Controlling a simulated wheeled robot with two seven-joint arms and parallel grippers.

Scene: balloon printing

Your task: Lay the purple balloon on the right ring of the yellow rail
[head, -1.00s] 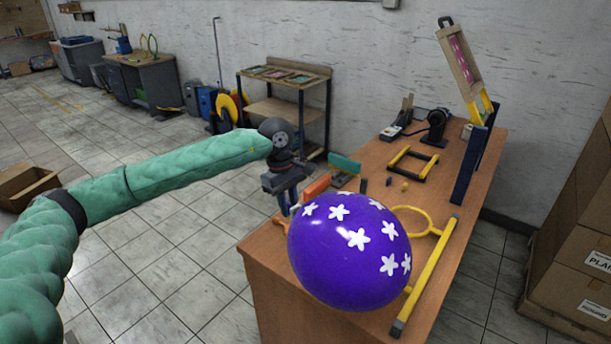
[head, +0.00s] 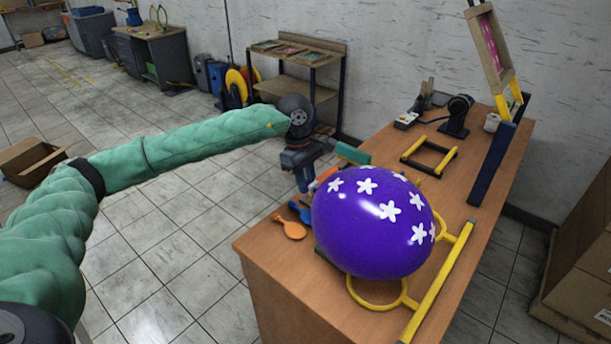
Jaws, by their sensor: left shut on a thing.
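The purple balloon (head: 368,232) with white stars is over the front part of the wooden table. My left gripper (head: 308,190) points down at the balloon's left side and is shut on it; the fingertips and the gripped part are mostly hidden. The yellow rail (head: 438,285) lies along the table's right side. Its near ring (head: 378,306) shows below the balloon, partly covered by it. Its far ring (head: 452,238) is partly hidden behind the balloon's right side. I cannot tell whether the balloon touches either ring. My right gripper is out of view.
An orange balloon (head: 290,228) and a blue one (head: 300,211) lie flat left of the purple balloon. A yellow and black frame (head: 428,155), a tilted screen panel (head: 490,48) and a dark device (head: 458,112) stand farther back. Boxes (head: 585,255) stand right of the table.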

